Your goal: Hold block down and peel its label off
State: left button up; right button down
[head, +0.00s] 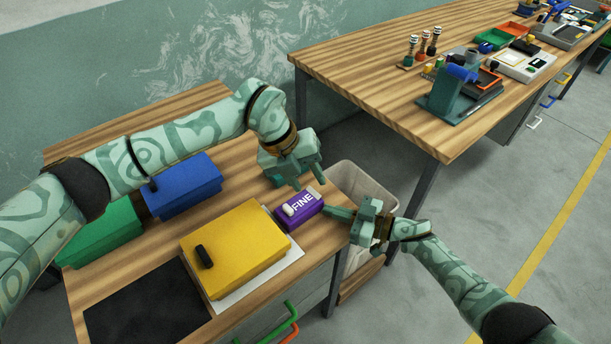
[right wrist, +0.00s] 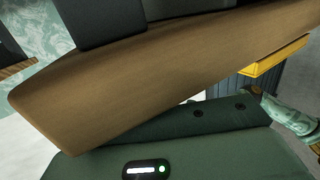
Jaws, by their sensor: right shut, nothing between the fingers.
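A small purple block (head: 306,215) with white "FINE" lettering lies near the table's front right edge. A pale piece shows at each end of its top; I cannot tell whether these are parts of its label. My left gripper (head: 309,187) is just above and behind the block, fingers pointing down and apart, with nothing seen held. I cannot tell whether it touches the block. My right gripper (head: 334,211) is shut and empty, its tips close to the block's right end. In the right wrist view the block and fingertips cannot be made out.
A yellow box (head: 235,240) stands on a white sheet left of the block. A blue box (head: 183,185), a green box (head: 100,232) and a dark mat (head: 150,305) lie further left. A pale bin (head: 366,183) stands beside the table. A second bench (head: 370,75) is behind.

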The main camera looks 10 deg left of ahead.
aim_at(336, 237)
jog(key=shift+c, duration=0.9)
grip_release()
jog(key=shift+o, duration=0.9)
jog(key=shift+s, duration=0.2)
jog(key=shift+m+h, duration=0.7)
jog(key=shift+m, duration=0.2)
jog(key=s, duration=0.1)
jog(key=s+r, duration=0.1)
jog(key=s, duration=0.3)
jog(key=shift+d+r, duration=0.3)
jog(key=shift+d, duration=0.1)
jog(key=d+r+m+t+h, duration=0.2)
jog(key=d+m+t+h, duration=0.1)
jog(key=d+t+h, duration=0.15)
jog(key=shift+y, duration=0.35)
jog(key=x, duration=0.8)
